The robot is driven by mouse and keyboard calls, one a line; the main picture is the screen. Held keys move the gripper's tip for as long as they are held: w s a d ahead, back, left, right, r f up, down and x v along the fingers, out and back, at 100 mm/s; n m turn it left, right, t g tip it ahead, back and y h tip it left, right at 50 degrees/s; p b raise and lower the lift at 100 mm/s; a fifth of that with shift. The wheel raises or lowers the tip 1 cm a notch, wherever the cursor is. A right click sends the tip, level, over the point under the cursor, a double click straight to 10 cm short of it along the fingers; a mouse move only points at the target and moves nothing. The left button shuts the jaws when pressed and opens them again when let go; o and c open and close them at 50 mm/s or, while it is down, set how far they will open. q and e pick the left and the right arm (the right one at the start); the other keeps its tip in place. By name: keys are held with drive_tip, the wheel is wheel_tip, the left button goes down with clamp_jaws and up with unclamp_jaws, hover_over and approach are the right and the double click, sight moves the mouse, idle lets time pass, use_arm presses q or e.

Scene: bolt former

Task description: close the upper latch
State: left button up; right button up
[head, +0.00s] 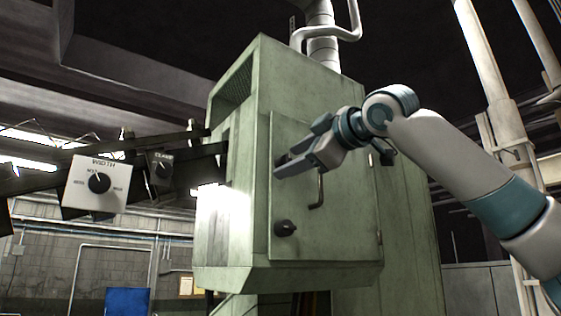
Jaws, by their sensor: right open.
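The green machine cabinet (235,245) stands in the middle of the head view. Its front door (345,235) lies flush with the cabinet face, as far as I can see. The lower latch (285,228) is a dark knob near the door's lower left edge. The upper latch cannot be clearly made out; a dark shape near the door's upper left edge merges with my gripper's fingertip. My right gripper (303,147) is open in front of the door's upper part, with its fingers pointing left. Contact with the latch cannot be told. My left gripper is not in view.
A bent door handle (318,190) sits just below my right gripper. A white WIDTH dial panel (97,184) and a dark CLAMP dial (161,166) are at the left. Pipes (495,80) rise at the right. The space before the door's lower half is clear.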

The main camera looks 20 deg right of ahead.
drive_tip(key=shift+x, duration=0.8)
drive_tip(key=shift+s+m+b, duration=0.15)
drive_tip(key=shift+m+b, duration=3.2)
drive_tip(key=shift+m, duration=2.15)
